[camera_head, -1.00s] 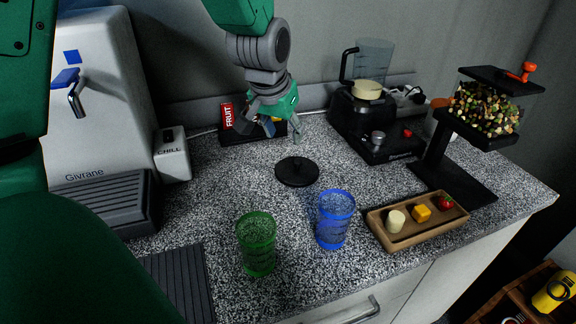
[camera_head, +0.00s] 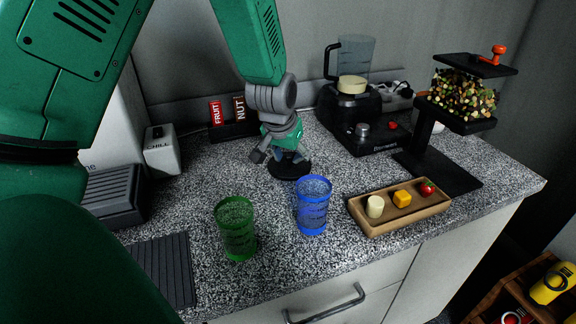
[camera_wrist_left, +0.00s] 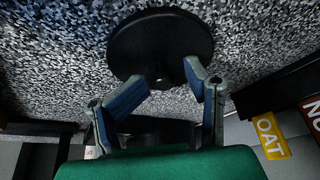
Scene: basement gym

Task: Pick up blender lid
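The blender lid, a round black disc with a small knob (camera_head: 284,174), lies flat on the speckled counter. It also fills the upper middle of the left wrist view (camera_wrist_left: 160,38). My left gripper (camera_head: 278,160) is low over the lid and hides part of it in the head view. In the left wrist view my left gripper (camera_wrist_left: 168,80) is open, with its blue-padded fingers apart at the near side of the lid, around the knob. I cannot tell whether they touch it. The blender (camera_head: 352,90) stands behind to the right, with a clear jug. My right gripper is not in view.
A green cup (camera_head: 236,232) and a blue cup (camera_head: 313,208) stand in front of the lid. A wooden tray (camera_head: 375,227) with small food pieces is at right, near a black dispenser stand (camera_head: 440,170). FRUIT and NUT signs (camera_head: 226,112) stand behind.

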